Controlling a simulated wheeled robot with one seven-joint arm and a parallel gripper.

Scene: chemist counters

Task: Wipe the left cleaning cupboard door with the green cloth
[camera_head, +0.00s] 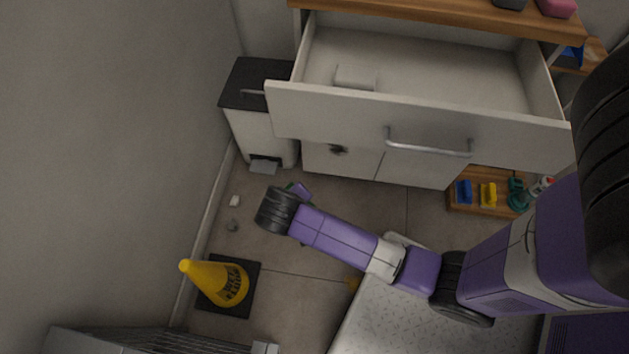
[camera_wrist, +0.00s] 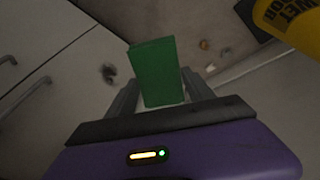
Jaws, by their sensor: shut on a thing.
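The green cloth (camera_wrist: 155,72) shows as a folded block between the fingers of my gripper (camera_wrist: 157,103) in the wrist view. My gripper is shut on it. A dark mark (camera_head: 338,149) shows on that door's upper part. The right door (camera_head: 425,170) is beside it. My gripper is in front of the left door's lower left; I cannot tell whether the cloth touches it.
The drawer (camera_head: 420,122) is pulled out above the doors. A pedal bin (camera_head: 258,125) stands left of the cupboard. A yellow wet-floor cone (camera_head: 215,281) stands on the floor at left. A low wooden tray (camera_head: 478,211) with bottles is at right. Small bits (camera_head: 234,201) lie near the wall.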

